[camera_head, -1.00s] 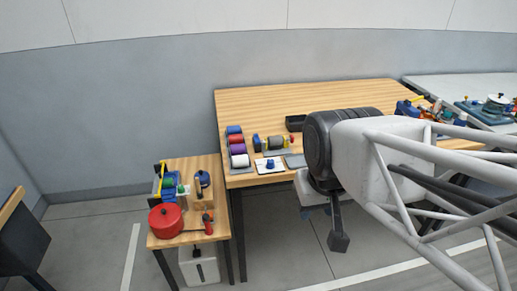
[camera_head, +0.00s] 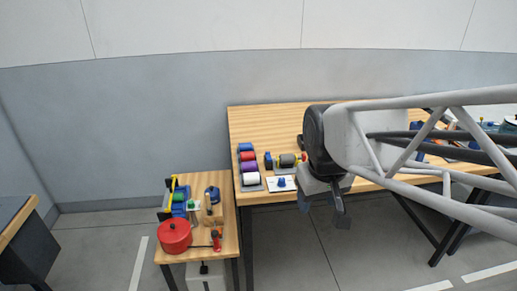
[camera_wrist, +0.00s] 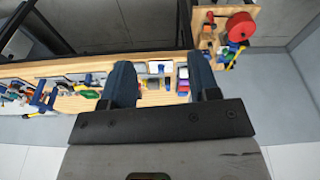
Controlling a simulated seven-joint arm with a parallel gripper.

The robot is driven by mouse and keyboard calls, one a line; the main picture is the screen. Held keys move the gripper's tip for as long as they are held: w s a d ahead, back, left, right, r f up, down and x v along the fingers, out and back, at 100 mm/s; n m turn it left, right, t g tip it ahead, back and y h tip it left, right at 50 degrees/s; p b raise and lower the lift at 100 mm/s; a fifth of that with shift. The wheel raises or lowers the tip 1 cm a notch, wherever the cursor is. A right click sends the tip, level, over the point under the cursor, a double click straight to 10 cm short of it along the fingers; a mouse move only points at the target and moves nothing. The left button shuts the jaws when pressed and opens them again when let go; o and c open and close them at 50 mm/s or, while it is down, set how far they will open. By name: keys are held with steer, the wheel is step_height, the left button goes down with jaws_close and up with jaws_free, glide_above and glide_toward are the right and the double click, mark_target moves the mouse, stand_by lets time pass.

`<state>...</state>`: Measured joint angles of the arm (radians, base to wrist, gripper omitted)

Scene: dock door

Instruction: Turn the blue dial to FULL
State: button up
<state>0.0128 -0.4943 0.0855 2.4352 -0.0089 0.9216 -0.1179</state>
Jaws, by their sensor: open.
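The blue dial (camera_head: 281,182) sits on a white plate (camera_head: 271,187) near the front left edge of the long wooden table. Its setting and any FULL mark are too small to read. In the wrist view the blue dial (camera_wrist: 161,68) appears small on its white plate, between the two fingers in the picture and well beyond them. My gripper (camera_wrist: 160,64) is open and empty. In the head view my gripper (camera_head: 325,207) hangs right of the dial, in front of the table edge, with a clear gap to it.
Coloured rolls (camera_head: 247,167) stand in a rack left of the dial, and a dark roll (camera_head: 287,160) lies behind it. A lower table at left holds a red pot (camera_head: 174,236) and several small things. The back of the long table (camera_head: 270,120) is clear.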

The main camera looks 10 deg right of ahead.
steer(key=w+f+n+g, duration=0.1)
steer(key=w+f+n, duration=0.1)
steer(key=w, duration=0.7)
steer(key=w+f+n, duration=0.2)
steer(key=w, duration=0.7)
steer(key=n+g, duration=0.1)
steer(key=n, duration=0.3)
glide_above(282, 179)
steer(key=f, duration=1.2)
steer(key=shift+s+f, duration=0.25)
steer(key=shift+s, duration=0.1)
steer(key=shift+w+f, duration=0.4)
steer(key=shift+w, duration=0.05)
steer(key=shift+f, duration=3.9)
steer(key=shift+c, duration=0.3)
